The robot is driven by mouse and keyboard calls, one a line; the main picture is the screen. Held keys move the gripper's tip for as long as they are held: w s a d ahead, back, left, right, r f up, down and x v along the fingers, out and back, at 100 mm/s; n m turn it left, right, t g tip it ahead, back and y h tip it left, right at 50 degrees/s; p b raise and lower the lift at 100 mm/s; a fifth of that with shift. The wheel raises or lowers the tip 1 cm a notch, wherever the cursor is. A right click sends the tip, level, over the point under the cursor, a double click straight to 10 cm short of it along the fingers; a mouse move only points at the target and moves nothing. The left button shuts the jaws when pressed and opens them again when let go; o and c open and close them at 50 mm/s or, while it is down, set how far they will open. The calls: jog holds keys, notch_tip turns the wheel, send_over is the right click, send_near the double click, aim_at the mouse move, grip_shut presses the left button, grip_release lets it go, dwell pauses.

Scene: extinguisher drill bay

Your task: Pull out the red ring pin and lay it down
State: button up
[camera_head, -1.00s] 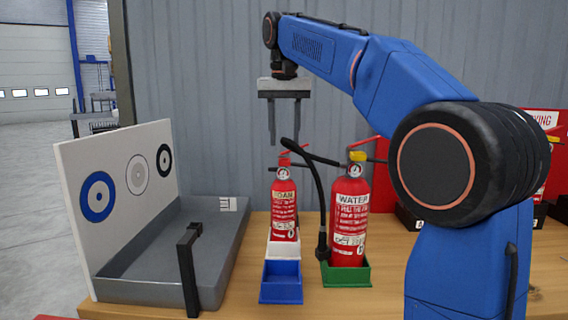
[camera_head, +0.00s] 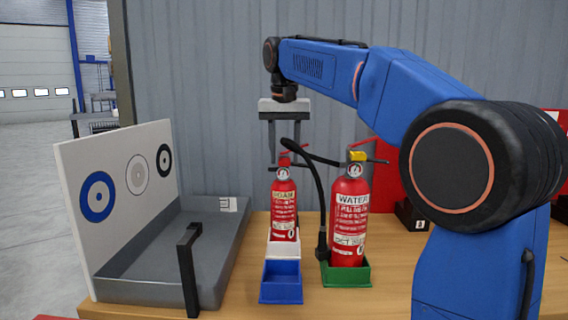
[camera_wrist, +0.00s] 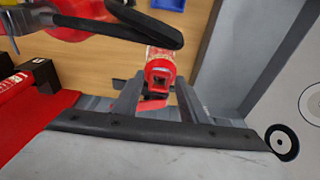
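The red FOAM extinguisher (camera_head: 284,207) stands upright in a white holder (camera_head: 283,249). My gripper (camera_head: 286,158) is directly above it, pointing down with its two fingers apart, level with the extinguisher's red handle. In the wrist view, red valve parts (camera_wrist: 160,74) show between and beyond the spread fingers; I cannot tell whether anything touches. I cannot make out the red ring pin separately from the red handle. The red WATER extinguisher (camera_head: 349,220), with a yellow part at its neck, stands upright to the right in a green holder (camera_head: 347,276).
A blue open-topped box (camera_head: 281,286) sits in front of the white holder. A grey tray (camera_head: 165,291) with a black upright handle and a target board (camera_head: 117,200) lies to the left. A black hose (camera_head: 319,190) arches between the extinguishers. Bare wooden table (camera_head: 387,284) shows right of the green holder.

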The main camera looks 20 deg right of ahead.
grip_shut()
jog(key=shift+s, duration=0.15)
jog(key=shift+s+a+f, duration=0.1)
jog(key=shift+s+a, duration=0.15)
jog(key=shift+s, duration=0.45)
jog(key=shift+s+a+r, duration=0.1)
jog(key=shift+s+a, duration=0.15)
jog(key=shift+s, duration=0.5)
jog(key=shift+s+a+f, duration=0.1)
jog(key=shift+s+a, duration=0.15)
jog(key=shift+s, duration=0.45)
jog(key=shift+s, duration=0.15)
jog(key=shift+s+a, duration=0.25)
jog(key=shift+s, duration=0.45)
jog(key=shift+s+a, duration=0.2)
jog(key=shift+s, duration=0.45)
